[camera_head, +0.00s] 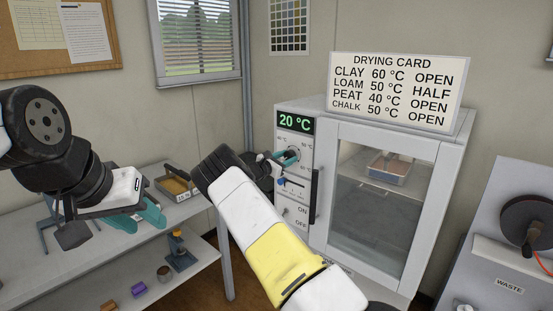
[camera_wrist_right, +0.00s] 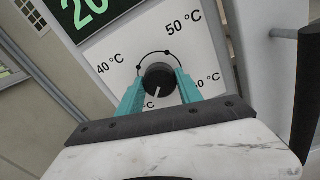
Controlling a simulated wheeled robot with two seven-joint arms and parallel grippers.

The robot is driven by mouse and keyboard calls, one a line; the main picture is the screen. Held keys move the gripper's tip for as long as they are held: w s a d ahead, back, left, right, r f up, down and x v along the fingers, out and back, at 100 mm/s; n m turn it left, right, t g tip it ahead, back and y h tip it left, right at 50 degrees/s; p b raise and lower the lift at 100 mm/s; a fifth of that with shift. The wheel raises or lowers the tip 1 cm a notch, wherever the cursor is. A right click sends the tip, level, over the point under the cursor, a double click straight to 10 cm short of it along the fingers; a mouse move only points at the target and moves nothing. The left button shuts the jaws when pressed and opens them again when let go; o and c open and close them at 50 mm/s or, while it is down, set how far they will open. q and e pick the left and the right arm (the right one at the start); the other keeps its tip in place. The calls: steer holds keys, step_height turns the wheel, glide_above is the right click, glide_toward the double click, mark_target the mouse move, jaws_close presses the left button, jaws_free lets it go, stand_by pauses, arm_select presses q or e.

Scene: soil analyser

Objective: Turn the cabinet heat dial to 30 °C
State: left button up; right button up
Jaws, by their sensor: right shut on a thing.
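The heat dial (camera_wrist_right: 159,79) is a round black knob on the white cabinet's front panel. In the wrist view its white mark points down, towards a label partly hidden by my gripper; 40 °C and 50 °C labels show above. My right gripper (camera_wrist_right: 158,82) has its teal fingers shut on the dial, one on each side. The head view also shows the dial (camera_head: 292,156), partly covered by the gripper. The green display (camera_head: 295,122) above it reads 20 °C. My left gripper (camera_head: 148,214) hangs over the bench at left; its finger gap is unclear.
The drying cabinet (camera_head: 453,150) has a glass door, a dark vertical handle (camera_head: 314,196) and a tray (camera_head: 388,170) inside. Below the dial are a slider (camera_head: 283,181) and an ON/OFF switch (camera_head: 285,211). A drying card (camera_head: 396,91) stands on top. A bench tray (camera_head: 176,187) stands left.

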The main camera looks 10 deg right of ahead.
steer(key=shift+a+f, duration=0.1)
steer(key=shift+f, duration=0.05)
steer(key=o, duration=1.4)
steer(key=shift+c, duration=0.2)
steer(key=v, duration=0.7)
steer(key=shift+s+a, duration=0.25)
steer(key=shift+a, duration=0.05)
steer(key=shift+a, duration=0.1)
